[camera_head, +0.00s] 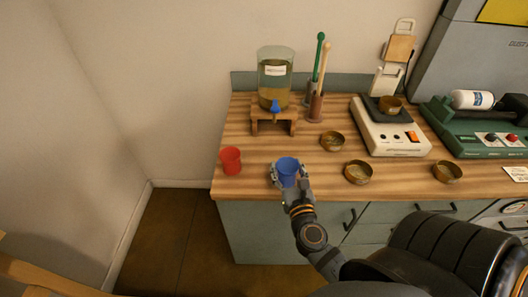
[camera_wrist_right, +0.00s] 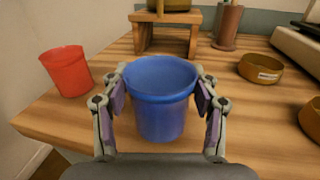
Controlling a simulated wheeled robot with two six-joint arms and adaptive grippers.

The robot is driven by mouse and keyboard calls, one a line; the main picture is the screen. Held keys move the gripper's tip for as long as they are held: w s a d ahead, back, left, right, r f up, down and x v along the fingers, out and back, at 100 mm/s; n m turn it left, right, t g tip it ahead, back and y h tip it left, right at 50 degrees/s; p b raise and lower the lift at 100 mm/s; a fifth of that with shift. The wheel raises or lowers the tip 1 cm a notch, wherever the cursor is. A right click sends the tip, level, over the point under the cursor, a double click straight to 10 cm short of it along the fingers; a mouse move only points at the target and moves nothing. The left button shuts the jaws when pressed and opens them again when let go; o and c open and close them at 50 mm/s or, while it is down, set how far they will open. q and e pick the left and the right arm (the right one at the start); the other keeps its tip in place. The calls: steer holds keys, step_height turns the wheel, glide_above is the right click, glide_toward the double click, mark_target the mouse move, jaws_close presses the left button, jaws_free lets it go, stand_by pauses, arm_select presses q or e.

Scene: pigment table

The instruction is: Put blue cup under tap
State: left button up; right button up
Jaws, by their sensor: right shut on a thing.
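The blue cup (camera_head: 288,171) is upright near the front edge of the wooden table. My right gripper (camera_head: 289,180) is shut on it, with one finger on each side. In the right wrist view the blue cup (camera_wrist_right: 162,105) fills the space between the fingers of the gripper (camera_wrist_right: 161,100). I cannot tell whether its base touches the table. The glass dispenser (camera_head: 275,80) stands on a wooden stand (camera_head: 273,116) behind the cup, with a blue tap (camera_head: 275,106) at its front. My left gripper is not in view.
A red cup (camera_head: 230,160) stands to the left of the blue cup. Brass bowls (camera_head: 333,141) (camera_head: 358,171) (camera_head: 447,171) sit to the right. A pestle holder (camera_head: 315,107) stands right of the dispenser. The tabletop (camera_head: 255,150) between the cup and the stand is clear.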

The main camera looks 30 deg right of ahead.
mark_target(284, 158)
steer(key=shift+r, duration=0.1)
steer(key=shift+w+r+p, duration=0.15)
steer(key=shift+w+p, duration=0.15)
steer(key=shift+p, duration=0.05)
steer(key=x, duration=0.1)
steer(key=p+x, duration=0.1)
steer(key=x, duration=0.1)
steer(key=p+x, duration=0.1)
steer(key=shift+w+d+r, duration=0.1)
steer(key=shift+w+r, duration=0.15)
steer(key=shift+r, duration=0.05)
steer(key=x, duration=0.3)
steer(key=p+x, duration=0.1)
steer(key=x, duration=0.1)
steer(key=f+x, duration=0.1)
steer(key=x, duration=0.2)
steer(key=shift+w+d, duration=0.2)
steer(key=shift+w, duration=0.05)
steer(key=shift+w+d, duration=0.15)
steer(key=shift+w, duration=0.35)
steer(key=x, duration=0.3)
steer(key=shift+r+p, duration=0.1)
steer(key=shift+p, duration=0.2)
step_height(284, 158, down, 2)
steer(key=shift+w+d+f+b, duration=0.1)
steer(key=shift+w+b, duration=0.05)
steer(key=shift+b, duration=0.35)
